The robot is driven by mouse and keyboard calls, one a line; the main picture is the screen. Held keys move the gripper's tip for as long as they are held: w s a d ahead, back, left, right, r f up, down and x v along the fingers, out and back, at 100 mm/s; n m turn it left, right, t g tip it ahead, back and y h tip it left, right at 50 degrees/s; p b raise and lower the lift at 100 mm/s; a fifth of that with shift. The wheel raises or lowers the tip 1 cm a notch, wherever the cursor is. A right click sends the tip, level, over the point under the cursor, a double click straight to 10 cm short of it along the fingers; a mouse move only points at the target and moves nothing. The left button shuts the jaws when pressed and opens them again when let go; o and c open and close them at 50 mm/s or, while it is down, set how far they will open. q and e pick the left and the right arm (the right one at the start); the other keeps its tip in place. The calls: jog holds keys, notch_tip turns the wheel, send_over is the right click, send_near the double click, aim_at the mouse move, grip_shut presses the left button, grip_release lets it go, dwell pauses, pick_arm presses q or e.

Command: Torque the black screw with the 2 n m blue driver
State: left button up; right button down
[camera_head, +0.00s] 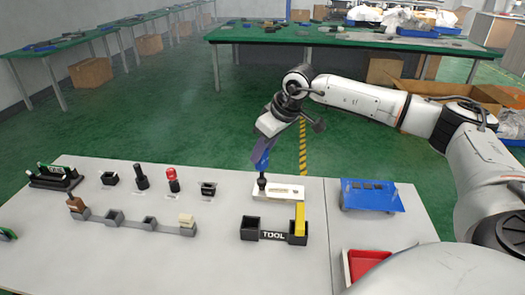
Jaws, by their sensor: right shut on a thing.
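My right gripper (266,143) reaches in from the right and is shut on the blue driver (261,160). The driver points down, slightly tilted, over the left end of a white plate (290,191). A small black piece (262,182) shows directly under the driver at the plate; I cannot tell whether it is the black screw or the driver's tip. Whether they touch is too small to tell. A black tool holder (272,235) marked TOOL stands in front of the plate, with a yellow driver (300,218) upright in its right slot. Its left slot looks empty. My left gripper is not in view.
Left of the plate stand a black-knobbed fixture (141,177), a red-knobbed fixture (172,179) and a grey rack (148,222). A blue tray (370,195) lies to the right, a red bin (365,263) in front of it. The grey tabletop (200,262) is clear at the front.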

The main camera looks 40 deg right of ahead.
jog(key=shift+f, duration=0.1)
dwell(0.6)
jog(key=shift+f+b, duration=0.6)
jog(key=shift+f, duration=0.1)
jog(key=m+h, duration=0.1)
jog(key=m, duration=0.2)
jog(key=shift+r, duration=0.1)
jog(key=shift+r+p, duration=1.2)
jog(key=shift+r, duration=1.3)
